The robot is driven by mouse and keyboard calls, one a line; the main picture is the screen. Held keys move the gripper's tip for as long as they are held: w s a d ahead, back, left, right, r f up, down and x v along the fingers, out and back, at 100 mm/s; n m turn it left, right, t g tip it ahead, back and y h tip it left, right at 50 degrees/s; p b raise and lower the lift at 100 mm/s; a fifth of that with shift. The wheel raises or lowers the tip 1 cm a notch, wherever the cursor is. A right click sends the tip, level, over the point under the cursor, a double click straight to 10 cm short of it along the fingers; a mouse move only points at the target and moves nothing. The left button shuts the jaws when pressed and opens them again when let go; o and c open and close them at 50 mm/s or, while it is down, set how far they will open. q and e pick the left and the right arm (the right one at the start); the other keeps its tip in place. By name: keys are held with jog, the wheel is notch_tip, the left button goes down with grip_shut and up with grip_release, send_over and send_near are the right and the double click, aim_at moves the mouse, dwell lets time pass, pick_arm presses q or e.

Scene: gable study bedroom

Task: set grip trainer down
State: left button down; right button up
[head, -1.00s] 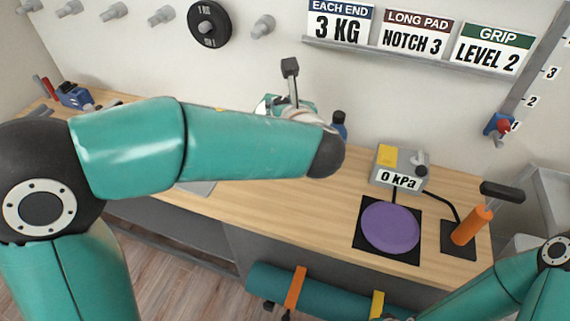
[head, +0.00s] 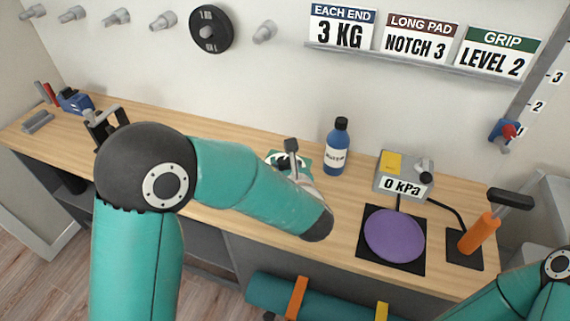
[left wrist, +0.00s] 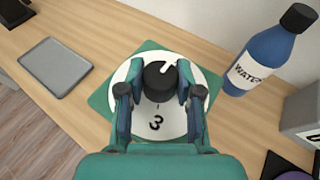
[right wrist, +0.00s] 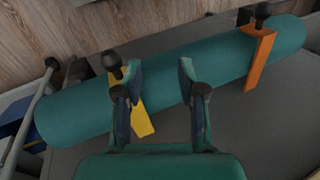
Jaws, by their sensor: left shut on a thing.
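A round white dial (left wrist: 137,110) with a black knob (left wrist: 160,80) sits on a teal base (left wrist: 101,98) on the desk. A figure 3 shows on the dial in the left wrist view, below the knob. A white mark on the knob points up and right there. My left gripper (left wrist: 161,90) reaches down over the dial, its fingers shut on the knob from both sides. In the head view my arm partly hides the dial and base (head: 276,156). My right gripper (right wrist: 158,76) is open and empty above a teal roll (right wrist: 80,108).
A blue water bottle (head: 336,148) stands close beside the dial. A grey tray (left wrist: 55,66) lies on its other side. A 0 kPa box (head: 388,184) and a purple pad (head: 394,235) are right. A wall card (head: 499,54) reads GRIP LEVEL 2.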

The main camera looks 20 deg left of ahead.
pick_arm(q)
jog(key=c, duration=0.8)
grip_release()
